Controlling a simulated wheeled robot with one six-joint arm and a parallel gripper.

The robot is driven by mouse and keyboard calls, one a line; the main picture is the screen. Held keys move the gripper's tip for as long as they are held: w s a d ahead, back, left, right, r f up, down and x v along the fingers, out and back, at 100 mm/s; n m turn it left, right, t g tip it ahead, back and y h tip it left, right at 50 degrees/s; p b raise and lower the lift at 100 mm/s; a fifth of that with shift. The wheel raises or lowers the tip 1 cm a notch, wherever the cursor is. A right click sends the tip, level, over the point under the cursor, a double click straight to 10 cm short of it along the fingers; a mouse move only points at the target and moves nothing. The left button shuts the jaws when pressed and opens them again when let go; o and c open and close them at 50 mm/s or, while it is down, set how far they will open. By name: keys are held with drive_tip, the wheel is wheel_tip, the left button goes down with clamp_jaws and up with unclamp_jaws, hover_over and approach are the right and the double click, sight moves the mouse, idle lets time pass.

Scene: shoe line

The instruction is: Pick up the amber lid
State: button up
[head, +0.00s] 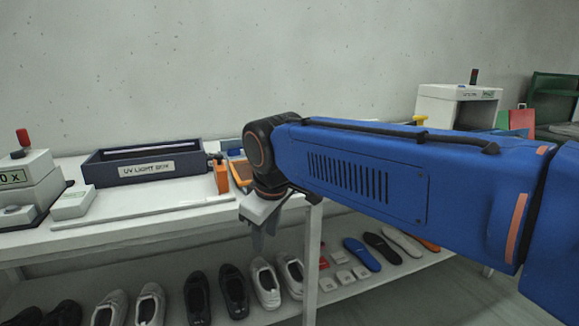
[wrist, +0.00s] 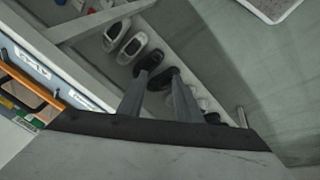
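My gripper (head: 259,238) hangs downward past the front edge of the white table in the head view. In the wrist view my gripper (wrist: 158,76) has its two fingers apart, with nothing held between them; shoes show far below. An amber, flat piece (head: 239,173) lies on the table just behind my wrist, partly hidden by it. I cannot tell for certain whether either is the amber lid.
A dark UV light box (head: 140,165) stands on the table (head: 130,225), with an orange upright object (head: 221,176) beside it. Grey-white machines stand at far left (head: 30,180) and back right (head: 457,105). Shoes and insoles fill the lower shelf (head: 345,292). Open floor lies in front.

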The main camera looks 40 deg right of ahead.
drive_tip(key=w+d+r+n+g+h, duration=0.35)
drive_tip(key=w+d+r+n, duration=0.65)
drive_tip(key=w+d+r, duration=1)
drive_tip(key=x, duration=1.5)
drive_tip(key=shift+w, duration=0.4)
clamp_jaws()
